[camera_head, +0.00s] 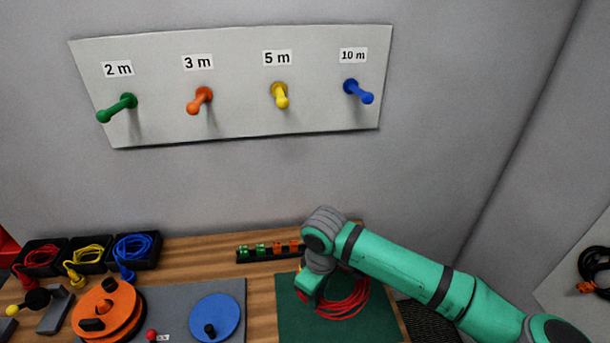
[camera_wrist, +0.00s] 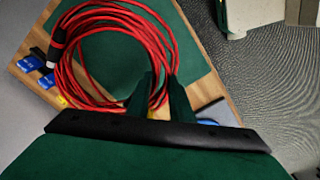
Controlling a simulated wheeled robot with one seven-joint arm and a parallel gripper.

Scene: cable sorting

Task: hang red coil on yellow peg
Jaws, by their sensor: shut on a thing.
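The red coil (camera_head: 345,301) is a looped cable over the green mat on the workbench, partly hidden by my arm in the head view. In the wrist view the red coil (camera_wrist: 108,98) fills the upper left, with a dark connector on its left side. My gripper (camera_wrist: 160,80) is shut on the coil's right edge, with cable strands between its fingers. I cannot tell whether the coil touches the mat. In the head view my gripper (camera_head: 308,288) is mostly hidden by my wrist. The yellow peg (camera_head: 280,96) juts from the wall board under a "5 m" label, empty.
The board (camera_head: 240,122) also bears empty green (camera_head: 117,108), orange (camera_head: 200,101) and blue (camera_head: 358,91) pegs. Black bins with red, yellow and blue cables stand at left near an orange reel (camera_head: 125,315) and a blue disc (camera_head: 214,318). A clip rack (camera_head: 270,253) lies behind the mat (camera_head: 290,325).

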